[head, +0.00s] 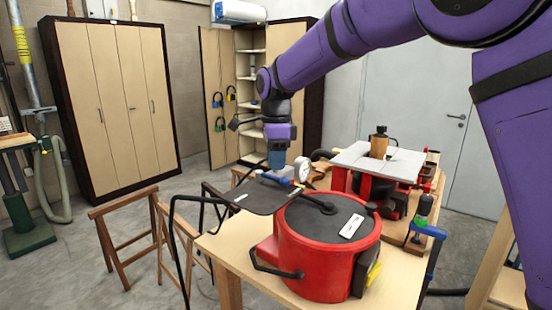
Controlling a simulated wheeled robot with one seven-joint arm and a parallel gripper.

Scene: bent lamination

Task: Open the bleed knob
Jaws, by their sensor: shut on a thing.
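My gripper (277,166) points down over a dark flat panel (258,197) at the left of a red pot-shaped vessel (322,262). Its fingers are shut on a small part above the panel, which I take to be the bleed knob; the fingers hide most of it. A blue fitting (276,180) lies just below the fingertips. A round white-faced gauge (302,169) stands close at the right of the fingers. How far the knob is turned cannot be seen.
The vessel stands on a light wooden table (228,248). A blue clamp (430,236) is at the right edge. Wooden trestles (128,239) stand at the left.

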